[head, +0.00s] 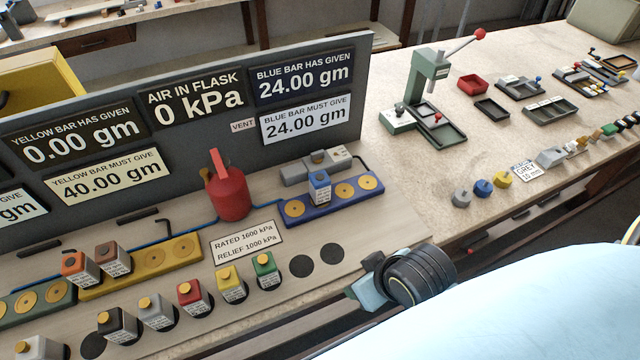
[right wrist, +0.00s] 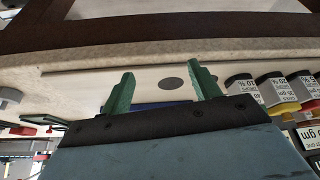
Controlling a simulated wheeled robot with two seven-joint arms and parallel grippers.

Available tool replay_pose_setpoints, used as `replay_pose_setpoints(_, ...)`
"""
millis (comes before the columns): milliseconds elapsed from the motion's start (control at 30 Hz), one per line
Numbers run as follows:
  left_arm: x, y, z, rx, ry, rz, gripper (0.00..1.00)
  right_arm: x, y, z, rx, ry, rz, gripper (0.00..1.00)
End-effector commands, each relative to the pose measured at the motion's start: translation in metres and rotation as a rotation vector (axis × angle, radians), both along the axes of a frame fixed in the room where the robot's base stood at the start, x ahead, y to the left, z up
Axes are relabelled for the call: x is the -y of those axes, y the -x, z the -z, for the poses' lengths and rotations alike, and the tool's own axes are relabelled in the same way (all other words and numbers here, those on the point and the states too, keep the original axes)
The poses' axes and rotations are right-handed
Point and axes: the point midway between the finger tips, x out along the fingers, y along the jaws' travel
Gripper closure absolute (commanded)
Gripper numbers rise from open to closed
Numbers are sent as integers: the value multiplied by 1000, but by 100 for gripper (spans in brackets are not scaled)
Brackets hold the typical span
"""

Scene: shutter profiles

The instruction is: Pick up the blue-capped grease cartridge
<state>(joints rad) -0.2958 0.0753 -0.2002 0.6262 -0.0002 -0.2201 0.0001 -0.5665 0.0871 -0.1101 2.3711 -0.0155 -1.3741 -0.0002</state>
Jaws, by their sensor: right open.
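A square cartridge with a blue top (head: 319,187) and a white label stands upright on the blue bar (head: 293,210) in the head view. My right gripper (head: 361,277) is at the front edge of the bench, right of and nearer than that cartridge, and apart from it. In the right wrist view my right gripper (right wrist: 163,84) shows two green fingers spread wide with nothing between them. A strip of the blue bar (right wrist: 150,105) shows beyond the gripper body there; the blue-topped cartridge cannot be made out in that view. My left gripper is not in view.
Green (head: 264,270), yellow (head: 232,285) and red (head: 193,299) cartridges stand in a front row. Two dark empty round spots (head: 302,268) lie right of them. A red flask (head: 228,188) stands behind. The grey sign panel (head: 215,140) borders the back.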

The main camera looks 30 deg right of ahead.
Motion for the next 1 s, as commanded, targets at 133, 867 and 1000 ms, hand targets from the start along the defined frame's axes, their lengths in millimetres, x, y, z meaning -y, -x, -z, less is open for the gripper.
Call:
replay_pose_setpoints(133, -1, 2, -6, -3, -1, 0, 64, -1, -28, -25, 175, -28, 47, 38)
replay_pose_setpoints(867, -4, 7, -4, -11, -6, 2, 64, 4, -119, -57, 800, -59, 172, 38)
replay_pose_setpoints(1000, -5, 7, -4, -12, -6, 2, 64, 6, -142, -49, 800, -58, 172, 38)
